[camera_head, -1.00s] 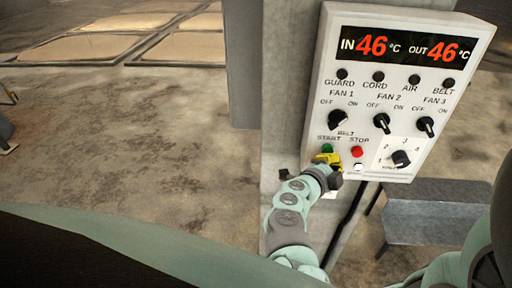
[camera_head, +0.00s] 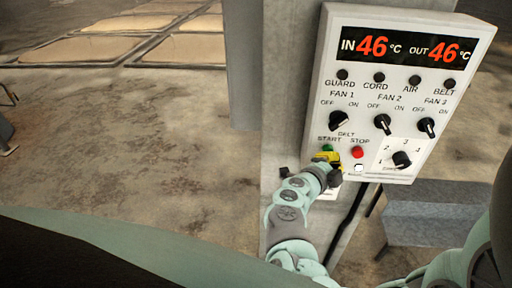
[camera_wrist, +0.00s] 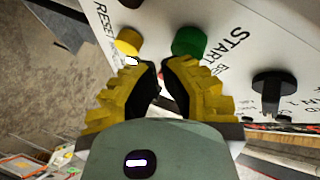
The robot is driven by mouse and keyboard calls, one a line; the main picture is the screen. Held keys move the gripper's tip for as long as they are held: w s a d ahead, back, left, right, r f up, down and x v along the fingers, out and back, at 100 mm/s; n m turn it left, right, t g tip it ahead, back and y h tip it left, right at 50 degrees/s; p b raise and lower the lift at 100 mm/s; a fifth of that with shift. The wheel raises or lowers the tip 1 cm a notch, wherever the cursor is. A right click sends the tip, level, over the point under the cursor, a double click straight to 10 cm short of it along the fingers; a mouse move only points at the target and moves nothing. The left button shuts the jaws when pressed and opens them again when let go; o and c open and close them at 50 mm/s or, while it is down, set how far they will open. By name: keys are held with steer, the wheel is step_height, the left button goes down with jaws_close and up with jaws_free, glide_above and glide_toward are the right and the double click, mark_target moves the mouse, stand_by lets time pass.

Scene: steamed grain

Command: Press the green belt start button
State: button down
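The green belt start button (camera_head: 327,148) is on the white control panel, under the START label and left of the red stop button (camera_head: 357,152). My gripper (camera_head: 331,157) has yellow fingers and sits just below the green button in the head view, overlapping its lower edge. In the wrist view the green button (camera_wrist: 189,41) lies just beyond the fingertips, nearer the right finger.
A yellow button (camera_wrist: 127,40) by the RESET label is close to the left finger. The panel (camera_head: 318,108) also carries fan knobs (camera_head: 382,122), a selector knob (camera_head: 401,159), dark lamps and a display reading 46 and 46. A grey bench (camera_head: 435,215) stands below right.

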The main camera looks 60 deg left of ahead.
steer(key=shift+w+a, duration=0.3)
steer(key=shift+w, duration=0.05)
stand_by(0.4)
steer(key=shift+s+d, duration=0.1)
steer(key=shift+s, duration=0.05)
steer(key=shift+s+d, duration=0.5)
steer(key=shift+d, duration=0.05)
stand_by(0.4)
steer(key=s+d, duration=0.3)
steer(key=shift+s+d, duration=0.15)
steer(key=shift+d, duration=0.25)
stand_by(0.7)
